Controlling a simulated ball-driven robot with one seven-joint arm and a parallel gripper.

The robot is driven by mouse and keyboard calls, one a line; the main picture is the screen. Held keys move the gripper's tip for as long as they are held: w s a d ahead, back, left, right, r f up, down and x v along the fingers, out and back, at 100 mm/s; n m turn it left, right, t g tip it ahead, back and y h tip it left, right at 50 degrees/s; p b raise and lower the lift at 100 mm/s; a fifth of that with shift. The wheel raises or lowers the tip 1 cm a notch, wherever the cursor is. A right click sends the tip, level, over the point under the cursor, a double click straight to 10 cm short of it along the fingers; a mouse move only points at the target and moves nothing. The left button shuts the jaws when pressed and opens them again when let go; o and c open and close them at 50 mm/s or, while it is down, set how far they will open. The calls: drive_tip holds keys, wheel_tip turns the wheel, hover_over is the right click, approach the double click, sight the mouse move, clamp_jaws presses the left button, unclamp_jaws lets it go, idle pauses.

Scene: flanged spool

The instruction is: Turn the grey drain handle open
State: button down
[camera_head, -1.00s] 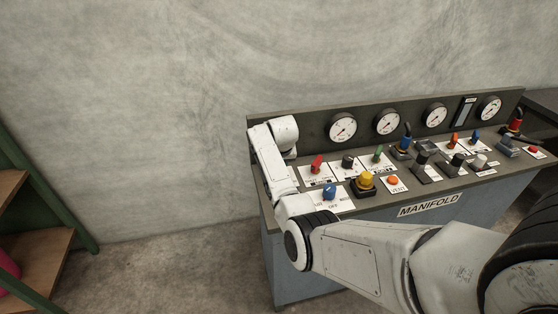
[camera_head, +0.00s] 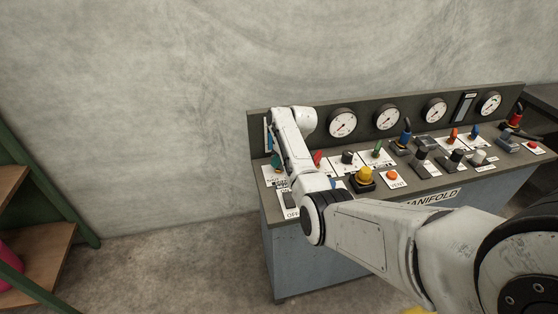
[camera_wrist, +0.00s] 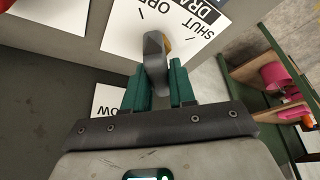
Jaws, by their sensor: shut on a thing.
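The grey drain handle (camera_wrist: 154,52) stands on a white plate (camera_wrist: 125,42) that reads DRAIN, OPEN and SHUT in the wrist view. My gripper (camera_wrist: 159,68) has its green fingers on either side of the handle and is shut on it. The handle's far end lies near the word OPEN, but I cannot tell its exact setting. In the head view my gripper (camera_head: 276,160) shows as a bit of green at the panel's left end. The handle is hidden there.
The manifold panel (camera_head: 440,182) has several knobs, including a yellow one (camera_head: 365,174) and an orange button (camera_head: 392,175), right of my arm. Gauges (camera_head: 342,123) line its back. A green-framed shelf (camera_head: 48,240) stands at the left, with clear floor between.

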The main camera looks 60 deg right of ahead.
drive_tip(key=shift+n, duration=0.5)
drive_tip(key=c, duration=1)
unclamp_jaws()
drive_tip(key=b+v, duration=0.1)
drive_tip(key=v, duration=0.9)
drive_tip(key=shift+s+d+r, duration=0.1)
drive_tip(key=shift+s+r, duration=0.1)
drive_tip(key=shift+r, duration=0.15)
